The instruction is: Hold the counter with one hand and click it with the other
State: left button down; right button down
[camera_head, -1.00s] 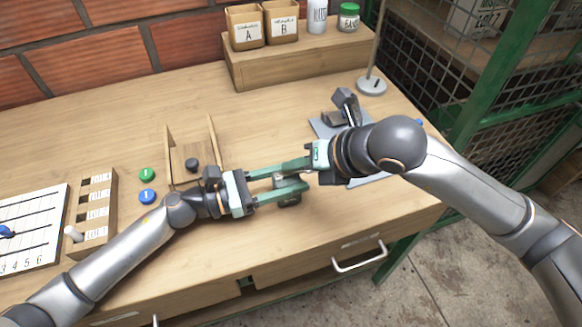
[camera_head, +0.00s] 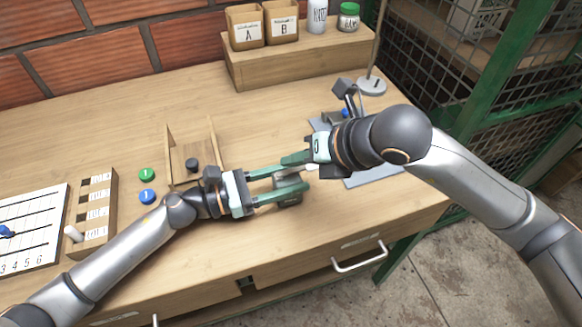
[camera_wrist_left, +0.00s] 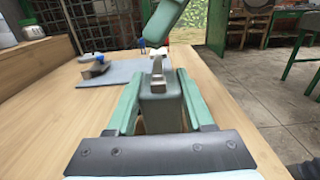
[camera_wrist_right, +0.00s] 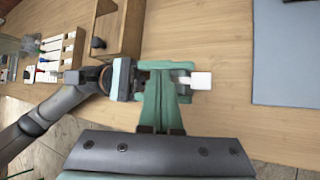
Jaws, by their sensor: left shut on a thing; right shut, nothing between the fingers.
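The counter (camera_wrist_left: 160,108) is a small grey-green block with a metal lever on top. My left gripper (camera_wrist_left: 158,110) is shut on it, one finger on each side, and holds it above the table near the front edge. In the head view the counter (camera_head: 288,192) shows partly between the left fingers (camera_head: 300,185). My right gripper (camera_head: 286,160) is shut and empty, its tips just above the counter. In the left wrist view the right fingertips (camera_wrist_left: 165,18) appear over the lever, apart from it. In the right wrist view they (camera_wrist_right: 160,85) hide most of the counter.
A grey mat (camera_head: 375,178) with a small device lies to the right behind my right arm. A wooden tray (camera_head: 190,165) with a dark knob, green (camera_head: 147,174) and blue (camera_head: 147,196) buttons lie left. A raised shelf (camera_head: 300,60) stands at the back.

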notch_tip(320, 180, up, 5)
jog(key=shift+a+r, duration=0.1)
dwell(0.6)
dwell(0.3)
pick_arm(q)
jog(key=shift+c, duration=1)
grip_release()
jog(key=shift+a, duration=0.1)
